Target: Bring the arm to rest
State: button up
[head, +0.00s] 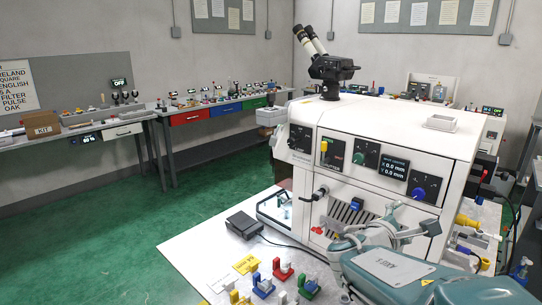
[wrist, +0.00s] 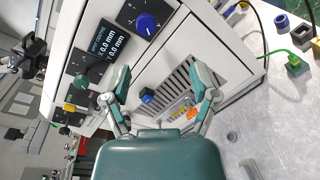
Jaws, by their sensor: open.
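My teal arm (head: 395,275) reaches in from the lower right of the head view. My gripper (head: 388,230) is in front of the lower front panel of the white machine (head: 390,160). In the wrist view, my gripper (wrist: 163,82) has its two fingers spread wide with nothing between them. Behind the fingers are the vent slots, a blue knob (wrist: 148,97) and an orange knob (wrist: 193,113) of the machine. The exact gap between the fingers and the panel cannot be told.
A light table (head: 195,250) under the machine carries a dark pedal-like box (head: 243,224) and several small coloured fixtures. A microscope (head: 330,68) stands on the machine top. Benches (head: 210,104) with small parts line the back wall. Green floor (head: 120,215) is open at left.

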jog(key=s+a+f+m+g+y, duration=0.1)
jog(key=s+f+m+g+y, duration=0.1)
jog(key=s+f+m+g, duration=0.3)
jog(key=s+a+f+m+y, duration=0.1)
jog(key=s+a+m+y, duration=0.2)
jog(key=s, duration=0.4)
jog(key=s+a+f+m+y, duration=0.3)
jog(key=s+a+m+y, duration=0.4)
jog(key=a, duration=0.5)
jog(key=shift+s+a+f+t+y, duration=0.15)
jog(key=shift+a+t+y, duration=0.15)
jog(key=shift+y, duration=0.6)
dwell(0.4)
